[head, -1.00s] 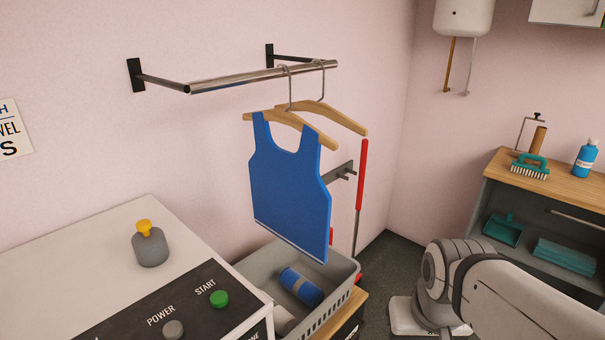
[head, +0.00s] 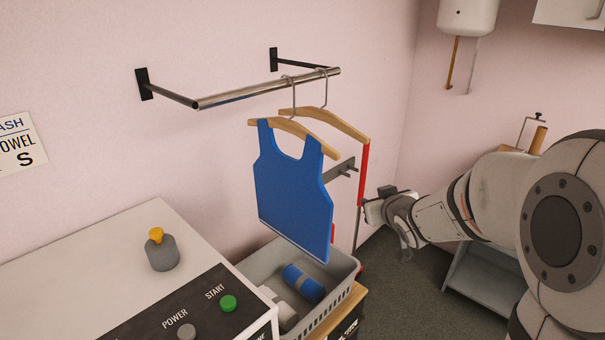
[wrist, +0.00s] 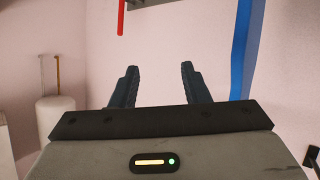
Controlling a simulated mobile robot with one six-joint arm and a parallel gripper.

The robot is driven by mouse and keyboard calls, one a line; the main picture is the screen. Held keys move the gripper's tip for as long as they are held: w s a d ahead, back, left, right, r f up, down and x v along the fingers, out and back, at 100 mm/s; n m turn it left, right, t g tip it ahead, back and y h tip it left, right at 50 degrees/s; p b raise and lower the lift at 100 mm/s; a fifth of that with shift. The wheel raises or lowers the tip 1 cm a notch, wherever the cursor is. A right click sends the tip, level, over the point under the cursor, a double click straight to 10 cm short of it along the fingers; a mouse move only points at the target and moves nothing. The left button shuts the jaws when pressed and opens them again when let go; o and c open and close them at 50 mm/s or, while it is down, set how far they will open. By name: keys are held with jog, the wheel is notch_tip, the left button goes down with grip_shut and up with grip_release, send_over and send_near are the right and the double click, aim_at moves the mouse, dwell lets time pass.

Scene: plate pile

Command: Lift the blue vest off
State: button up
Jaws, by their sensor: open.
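The blue vest (head: 290,195) hangs on a wooden hanger (head: 325,145) whose metal hook is over the chrome rail (head: 265,89). Its edge shows at the right in the wrist view (wrist: 243,50). My gripper (head: 368,206) is to the right of the vest in the head view, apart from it; its fingers are hard to make out there. In the wrist view my gripper (wrist: 158,85) has its two dark fingers spread apart with nothing between them. A second, bare wooden hanger (head: 345,128) hangs behind the vest on the same rail.
A grey basket (head: 345,283) below the vest holds a blue roll (head: 303,283) and a white one. A red-handled pole (head: 364,175) and wall hooks (head: 340,170) are behind.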

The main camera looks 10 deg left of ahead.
jog(key=w+a+r+n+y+p, duration=0.1)
jog(key=w+a+r+n+y, duration=0.15)
jog(key=a+y, duration=0.25)
jog(key=n+g+y+p, duration=0.2)
jog(key=n+y, duration=0.1)
jog(key=y, duration=0.3)
send_near(307, 183)
jog(key=w+a+r, duration=0.2)
jog(key=shift+w+a, duration=0.1)
jog(key=shift+w, duration=0.2)
jog(key=p+x, duration=0.1)
jog(key=x, duration=0.1)
jog(key=p+x, duration=0.1)
jog(key=x, duration=0.2)
jog(key=p+x, duration=0.1)
jog(key=x, duration=0.1)
jog(key=shift+w+a+r, duration=0.2)
jog(key=shift+r, duration=0.15)
jog(key=shift+c, duration=0.4)
grip_shut()
